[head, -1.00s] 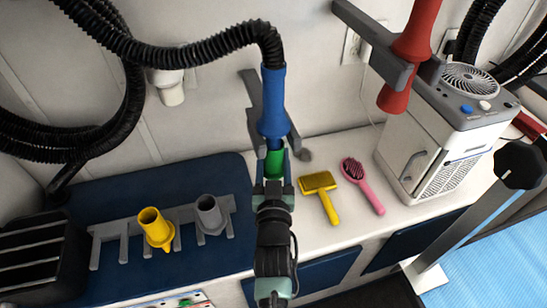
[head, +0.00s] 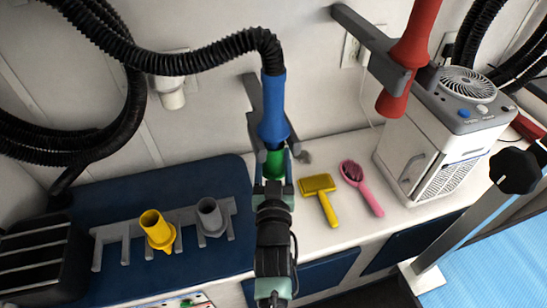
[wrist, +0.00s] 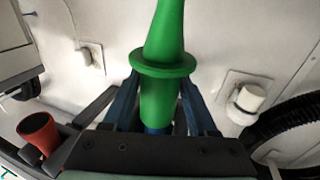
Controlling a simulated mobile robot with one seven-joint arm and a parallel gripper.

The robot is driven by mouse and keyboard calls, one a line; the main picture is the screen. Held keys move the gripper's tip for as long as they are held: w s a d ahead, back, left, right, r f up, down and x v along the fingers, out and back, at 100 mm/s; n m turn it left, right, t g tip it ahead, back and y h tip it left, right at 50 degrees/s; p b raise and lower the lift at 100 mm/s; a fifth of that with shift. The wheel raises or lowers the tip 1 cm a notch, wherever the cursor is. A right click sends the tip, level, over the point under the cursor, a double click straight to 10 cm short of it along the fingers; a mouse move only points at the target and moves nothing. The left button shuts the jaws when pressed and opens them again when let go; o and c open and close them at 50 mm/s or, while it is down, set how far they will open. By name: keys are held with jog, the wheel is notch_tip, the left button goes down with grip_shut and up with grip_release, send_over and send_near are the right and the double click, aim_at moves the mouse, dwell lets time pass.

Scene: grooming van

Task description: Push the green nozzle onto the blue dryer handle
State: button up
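The blue dryer handle (head: 273,110) hangs upright from a black hose at a grey wall bracket (head: 252,98) in the head view. The green nozzle (head: 275,160) is directly below its lower end. In the wrist view the green nozzle (wrist: 162,95) shows its wide flange and tapering end, with a bit of blue (wrist: 155,131) at its other end. My gripper (head: 273,182) is around the nozzle, a finger on each side, and appears shut on it. Nozzle and handle look in line and very close; whether they touch or overlap I cannot tell.
A yellow nozzle (head: 157,231) and a grey nozzle (head: 211,215) stand in a rack at left. A yellow brush (head: 320,194) and a pink brush (head: 362,187) lie on the white counter. A red dryer handle (head: 408,60) hangs at right near a white cabinet (head: 425,145).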

jog(key=o, duration=0.4)
jog(key=shift+s+p, duration=0.4)
jog(key=shift+s, duration=0.1)
jog(key=s, duration=0.4)
jog(key=s+p, duration=0.1)
jog(key=s, duration=0.7)
jog(key=shift+d+f, duration=0.2)
jog(key=shift+f, duration=0.1)
jog(key=shift+f, duration=0.1)
